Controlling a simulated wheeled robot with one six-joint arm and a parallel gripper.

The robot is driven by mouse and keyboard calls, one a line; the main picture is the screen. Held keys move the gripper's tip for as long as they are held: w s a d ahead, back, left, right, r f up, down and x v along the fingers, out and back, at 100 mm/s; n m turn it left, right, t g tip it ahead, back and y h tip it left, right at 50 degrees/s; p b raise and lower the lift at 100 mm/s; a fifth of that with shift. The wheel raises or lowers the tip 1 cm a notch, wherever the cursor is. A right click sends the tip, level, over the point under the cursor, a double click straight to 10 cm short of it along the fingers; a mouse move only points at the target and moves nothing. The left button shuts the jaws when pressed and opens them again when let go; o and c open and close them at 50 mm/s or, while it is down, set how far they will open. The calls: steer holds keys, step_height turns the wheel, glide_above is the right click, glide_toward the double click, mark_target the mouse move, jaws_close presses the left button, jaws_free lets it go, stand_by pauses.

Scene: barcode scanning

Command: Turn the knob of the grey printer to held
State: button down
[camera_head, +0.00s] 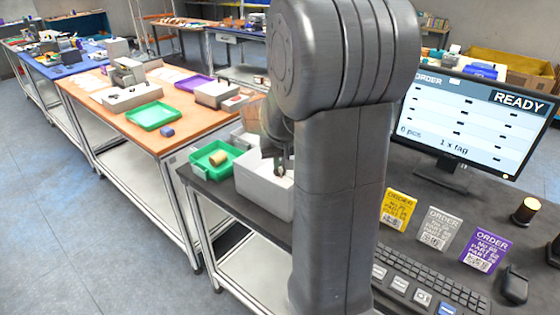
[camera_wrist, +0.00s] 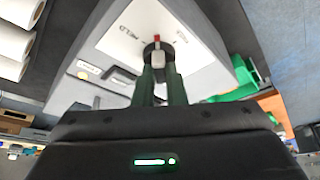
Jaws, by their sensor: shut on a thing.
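The grey printer (camera_head: 262,187) stands on the dark table, partly hidden behind my arm in the head view. In the wrist view its pale top panel (camera_wrist: 118,42) fills the upper middle. The knob (camera_wrist: 152,56) is dark and round with a light grip bar and a red mark on the side away from my gripper. Small lettering, seemingly "HELD", lies to the knob's upper left; the red mark points up in the picture, not clearly at it. My gripper (camera_wrist: 159,80) is shut on the knob, its two fingers at either side of the grip bar.
A green tray (camera_head: 204,160) with a tan roll is left of the printer. White rolls (camera_wrist: 14,42) show at the wrist view's left. A monitor (camera_head: 478,118) reading READY, order cards (camera_head: 438,229) and a keyboard (camera_head: 428,285) occupy the table's right side.

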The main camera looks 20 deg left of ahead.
steer(key=n+g+y, duration=0.1)
steer(key=n, duration=0.2)
steer(key=shift+w+d+n, duration=0.1)
steer(key=shift+n, duration=0.3)
steer(key=shift+n+g+y+b, duration=0.4)
steer(key=shift+n+g+b, duration=0.45)
steer(key=shift+n, duration=1.25)
steer(key=c, duration=1.5)
jaws_free()
